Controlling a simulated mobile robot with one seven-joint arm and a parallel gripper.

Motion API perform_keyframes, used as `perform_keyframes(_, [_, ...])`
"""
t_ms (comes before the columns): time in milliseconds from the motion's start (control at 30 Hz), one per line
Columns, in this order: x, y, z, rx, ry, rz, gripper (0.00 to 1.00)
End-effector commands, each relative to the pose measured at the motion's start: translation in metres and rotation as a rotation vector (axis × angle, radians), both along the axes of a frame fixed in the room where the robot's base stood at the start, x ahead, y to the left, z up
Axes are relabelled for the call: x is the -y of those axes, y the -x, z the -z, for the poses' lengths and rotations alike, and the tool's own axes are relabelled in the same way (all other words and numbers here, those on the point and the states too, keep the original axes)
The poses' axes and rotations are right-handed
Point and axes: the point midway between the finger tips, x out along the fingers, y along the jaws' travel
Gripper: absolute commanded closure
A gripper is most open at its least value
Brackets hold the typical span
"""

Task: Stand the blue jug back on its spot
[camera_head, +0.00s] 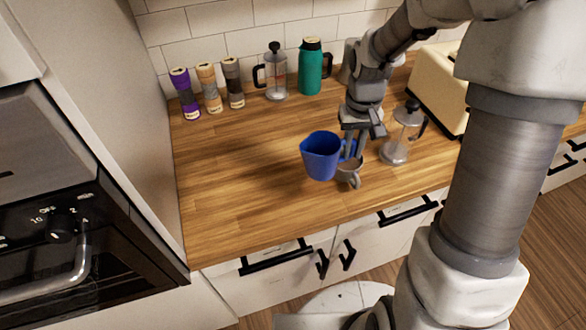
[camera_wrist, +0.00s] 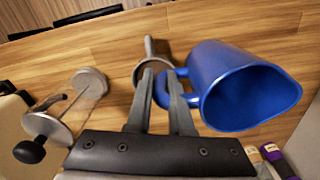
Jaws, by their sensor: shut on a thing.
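The blue jug (camera_head: 318,160) is at the front middle of the wooden counter in the head view. My gripper (camera_head: 350,146) is shut on its handle, on the jug's right side. In the wrist view the blue jug (camera_wrist: 240,90) fills the right side, its mouth facing the camera, and its handle lies between the fingertips (camera_wrist: 162,80). The jug looks held above the counter; the height of the gap is hard to tell. No marked spot for it can be made out.
A grey cup (camera_head: 348,176) stands close beside the jug, below my gripper. A glass press (camera_head: 396,150) is just right. At the back stand several canisters (camera_head: 209,88), another press (camera_head: 275,75) and a teal flask (camera_head: 311,68). The left counter is clear.

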Motion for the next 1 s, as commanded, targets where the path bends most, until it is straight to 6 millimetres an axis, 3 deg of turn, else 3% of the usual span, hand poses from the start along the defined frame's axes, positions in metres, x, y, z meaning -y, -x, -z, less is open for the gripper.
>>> perform_keyframes(433, [-0.008, 0.021, -0.010, 0.002, -0.014, -0.069, 1.00])
perform_keyframes(800, [-0.083, -0.002, 0.036, 0.001, -0.014, -0.072, 1.00])
perform_keyframes(1000, [-0.108, -0.011, 0.052, 0.004, -0.014, -0.067, 1.00])
